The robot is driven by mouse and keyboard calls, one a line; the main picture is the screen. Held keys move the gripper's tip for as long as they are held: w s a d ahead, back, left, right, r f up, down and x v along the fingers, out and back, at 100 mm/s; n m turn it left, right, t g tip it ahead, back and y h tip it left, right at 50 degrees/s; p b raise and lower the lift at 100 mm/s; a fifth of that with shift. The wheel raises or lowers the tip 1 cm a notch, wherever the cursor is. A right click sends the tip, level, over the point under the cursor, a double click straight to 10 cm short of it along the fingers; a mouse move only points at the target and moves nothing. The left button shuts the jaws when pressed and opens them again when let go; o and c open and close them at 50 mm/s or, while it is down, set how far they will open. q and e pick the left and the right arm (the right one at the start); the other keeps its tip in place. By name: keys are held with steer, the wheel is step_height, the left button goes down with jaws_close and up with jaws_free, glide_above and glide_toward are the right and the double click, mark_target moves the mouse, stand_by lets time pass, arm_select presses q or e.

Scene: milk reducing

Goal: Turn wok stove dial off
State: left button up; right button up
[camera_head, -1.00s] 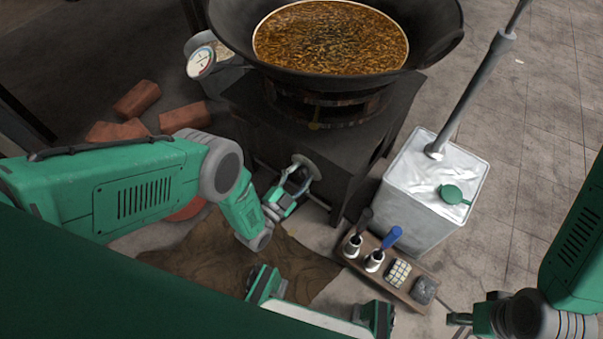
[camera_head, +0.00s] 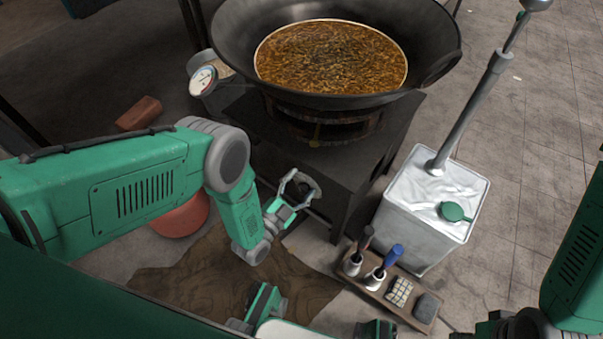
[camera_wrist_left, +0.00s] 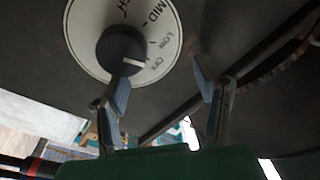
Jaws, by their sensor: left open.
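The stove dial is a dark round knob (camera_wrist_left: 121,50) on a white plate (camera_wrist_left: 85,35) marked MID, LOW and OFF in the left wrist view. Its white mark points down-right, close to OFF. My left gripper (camera_wrist_left: 163,88) is open below and right of the knob. Its left finger overlaps the knob's lower edge; I cannot tell if they touch. In the head view the left gripper (camera_head: 300,187) is at the front of the black stove (camera_head: 345,165) and hides the dial. The wok (camera_head: 235,40) holds brown contents. My right gripper (camera_head: 490,328) is cut off at the lower right.
A metal canister (camera_head: 425,205) with a green cap stands right of the stove. A wooden rack (camera_head: 420,317) with blue- and dark-handled tools lies in front. A red round object (camera_head: 180,218) and brick (camera_head: 138,112) are at left.

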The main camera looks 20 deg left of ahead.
arm_select(q)
step_height(320, 180, up, 6)
steer(key=shift+s, duration=0.1)
stand_by(0.4)
steer(key=n+g+h+p, duration=0.1)
steer(key=n+g+p, duration=0.4)
steer(key=n, duration=0.9)
glide_toward(301, 191)
steer(key=b+x, duration=0.4)
steer(key=x, duration=0.4)
steer(key=shift+w+d+f+b, duration=0.1)
steer(key=shift+w+f+b, duration=0.15)
steer(key=shift+w+b, duration=0.15)
steer(key=shift+w+d, duration=0.25)
steer(key=shift+w, duration=0.05)
